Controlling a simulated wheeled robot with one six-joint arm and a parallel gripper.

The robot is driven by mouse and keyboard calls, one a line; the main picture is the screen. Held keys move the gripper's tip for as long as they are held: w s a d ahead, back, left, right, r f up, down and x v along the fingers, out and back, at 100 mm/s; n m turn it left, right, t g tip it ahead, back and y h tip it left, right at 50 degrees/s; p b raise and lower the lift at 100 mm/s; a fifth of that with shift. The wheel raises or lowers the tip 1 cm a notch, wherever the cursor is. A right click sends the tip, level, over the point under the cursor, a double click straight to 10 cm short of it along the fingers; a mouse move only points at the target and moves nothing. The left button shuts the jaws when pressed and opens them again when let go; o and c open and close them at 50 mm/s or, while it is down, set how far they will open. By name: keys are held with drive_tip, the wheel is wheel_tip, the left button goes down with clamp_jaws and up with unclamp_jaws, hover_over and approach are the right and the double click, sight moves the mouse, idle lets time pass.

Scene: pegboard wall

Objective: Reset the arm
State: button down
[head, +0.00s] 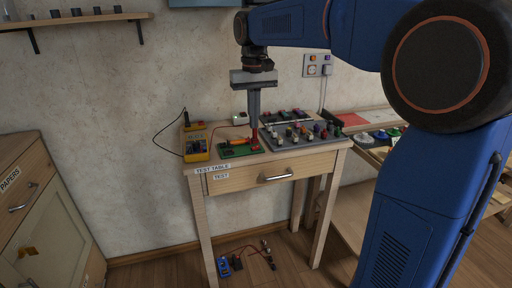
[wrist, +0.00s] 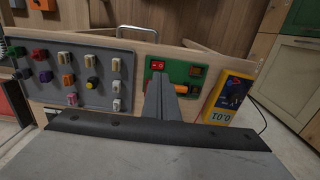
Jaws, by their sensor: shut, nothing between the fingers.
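My blue arm reaches in from the right in the head view and my gripper (head: 254,126) points down over the test table (head: 270,172). Its fingers are shut and hold nothing. The tips are just above or beside the green board (head: 240,151) with red and orange parts; whether they touch it I cannot tell. In the wrist view the shut fingers (wrist: 160,78) stand in front of the green board (wrist: 183,72) and hide part of it.
A yellow meter (head: 196,146) stands left of the green board. A grey panel (head: 290,136) with many coloured knobs lies to the right. A shelf (head: 80,20) hangs upper left; a cabinet (head: 60,215) stands at left. Cables and a blue item (head: 224,266) lie on the floor.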

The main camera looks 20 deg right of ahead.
drive_tip(key=shift+s, duration=0.1)
drive_tip(key=s+d+f+t, duration=0.1)
drive_tip(key=s+f, duration=0.4)
drive_tip(key=s, duration=0.5)
drive_tip(key=s+d+f+t, duration=0.2)
drive_tip(key=s+d+f, duration=0.2)
drive_tip(key=s, duration=0.6)
drive_tip(key=s+d+f+t, duration=0.1)
drive_tip(key=s+d+f, duration=0.1)
drive_tip(key=s+f, duration=0.5)
drive_tip(key=s, duration=0.4)
drive_tip(key=shift+d+t, duration=0.4)
